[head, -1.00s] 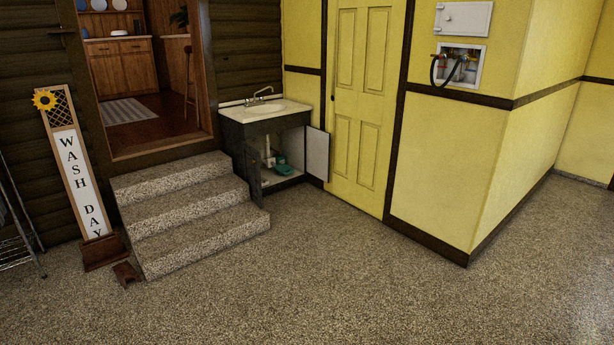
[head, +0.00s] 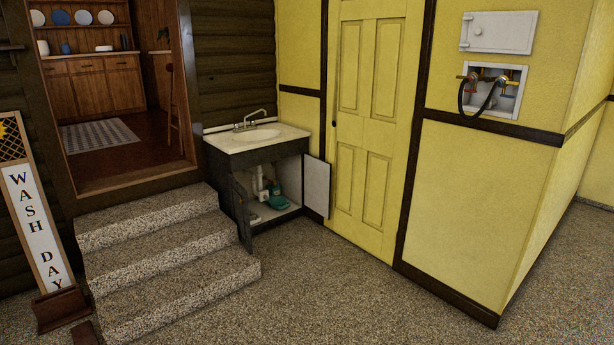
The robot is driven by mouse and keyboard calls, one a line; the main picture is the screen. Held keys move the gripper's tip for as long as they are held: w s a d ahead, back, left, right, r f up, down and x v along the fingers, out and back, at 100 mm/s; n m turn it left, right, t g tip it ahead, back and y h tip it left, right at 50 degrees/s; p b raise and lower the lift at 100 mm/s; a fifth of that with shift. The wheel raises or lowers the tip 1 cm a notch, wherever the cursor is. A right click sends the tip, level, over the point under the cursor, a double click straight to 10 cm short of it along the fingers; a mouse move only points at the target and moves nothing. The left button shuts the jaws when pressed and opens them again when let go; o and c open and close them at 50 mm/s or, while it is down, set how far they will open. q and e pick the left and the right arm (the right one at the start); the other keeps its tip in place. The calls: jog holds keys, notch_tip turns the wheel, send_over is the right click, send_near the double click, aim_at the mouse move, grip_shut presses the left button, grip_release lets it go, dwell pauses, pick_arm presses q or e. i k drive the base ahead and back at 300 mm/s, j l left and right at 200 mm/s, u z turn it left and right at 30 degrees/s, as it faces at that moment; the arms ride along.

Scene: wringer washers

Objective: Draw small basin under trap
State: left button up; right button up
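A sink cabinet (head: 228,170) with a pale top and sink bowl (head: 257,135) stands against the dark log wall. Its doors are open. Inside, a white drain pipe with a trap (head: 260,184) hangs below the sink. A small teal basin (head: 279,203) sits on the cabinet floor, to the right of the pipe and low down. A green bottle-like item (head: 276,190) shows just behind it. The exact gap between basin and trap is too small to tell. Neither of my grippers is in view.
Stone steps (head: 165,255) rise just left of the cabinet. The open right cabinet door (head: 316,187) reaches toward the yellow door (head: 370,130). A wash day sign (head: 38,225) stands at the left. The speckled floor in front of the cabinet is clear.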

aim_at(278, 202)
jog(key=i, duration=5.55)
jog(key=i+z, duration=0.1)
jog(key=z, duration=0.2)
